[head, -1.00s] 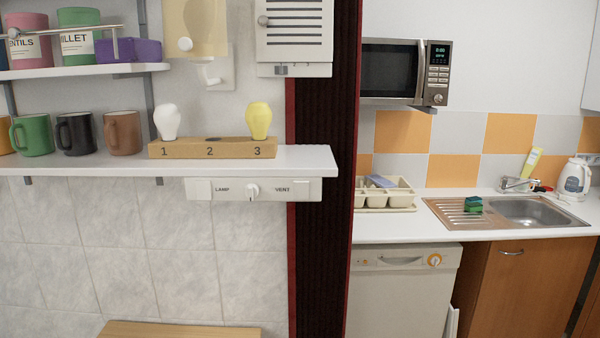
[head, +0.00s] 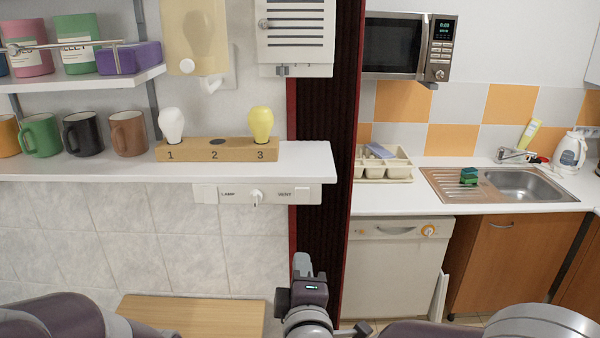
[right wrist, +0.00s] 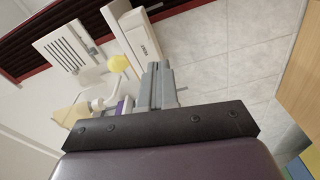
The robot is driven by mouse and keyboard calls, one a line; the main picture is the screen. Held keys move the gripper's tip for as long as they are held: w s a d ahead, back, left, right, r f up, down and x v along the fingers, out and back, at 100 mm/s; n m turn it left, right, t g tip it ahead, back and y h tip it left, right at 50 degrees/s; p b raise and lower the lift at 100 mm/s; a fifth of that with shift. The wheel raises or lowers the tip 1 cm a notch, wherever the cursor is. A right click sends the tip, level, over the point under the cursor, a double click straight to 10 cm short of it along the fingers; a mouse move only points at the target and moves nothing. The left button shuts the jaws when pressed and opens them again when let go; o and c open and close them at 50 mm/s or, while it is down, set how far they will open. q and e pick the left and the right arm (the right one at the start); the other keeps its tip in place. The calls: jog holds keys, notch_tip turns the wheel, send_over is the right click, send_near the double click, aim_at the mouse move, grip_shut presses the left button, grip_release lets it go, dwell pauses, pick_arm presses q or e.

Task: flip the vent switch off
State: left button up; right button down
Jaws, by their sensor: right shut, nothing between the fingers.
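The white switch panel (head: 238,194) is fixed under the front edge of the white shelf. It carries the labels LAMP and VENT, a lever-like knob (head: 257,198) in the middle and a pale plate (head: 302,195) at the right end by VENT. I cannot tell the switch's setting. My right gripper (head: 302,262) is below and slightly right of the panel, apart from it, shut and empty. In the right wrist view its fingers (right wrist: 157,86) are together, and the panel's VENT end (right wrist: 144,47) shows beyond them. My left arm shows at lower left; its gripper is out of view.
The shelf (head: 310,160) above holds several mugs and a wooden block (head: 190,150) with two bulbs. A slatted white box (head: 295,38) hangs above. A dark red-edged partition (head: 325,130) stands right of the panel. A wooden surface (head: 190,312) lies below; the tiled wall between is clear.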

pick_arm(q)
jog(key=shift+w+d+r, duration=0.1)
jog(key=shift+w+r, duration=0.05)
jog(key=shift+r, duration=0.4)
pick_arm(e)
jog(key=r, duration=0.1)
jog(key=r+t, duration=0.1)
jog(key=r+n+h, duration=0.1)
jog(key=shift+s+r, duration=0.15)
jog(key=shift+s, duration=0.25)
jog(key=p, duration=0.6)
send_near(301, 192)
jog(key=w, duration=0.5)
jog(key=shift+w+r, duration=0.25)
jog(key=shift+r, duration=0.05)
pick_arm(q)
notch_tip(301, 192, up, 6)
jog(key=shift+r, duration=0.2)
pick_arm(e)
jog(key=shift+w+f, duration=0.1)
jog(key=shift+w, duration=0.6)
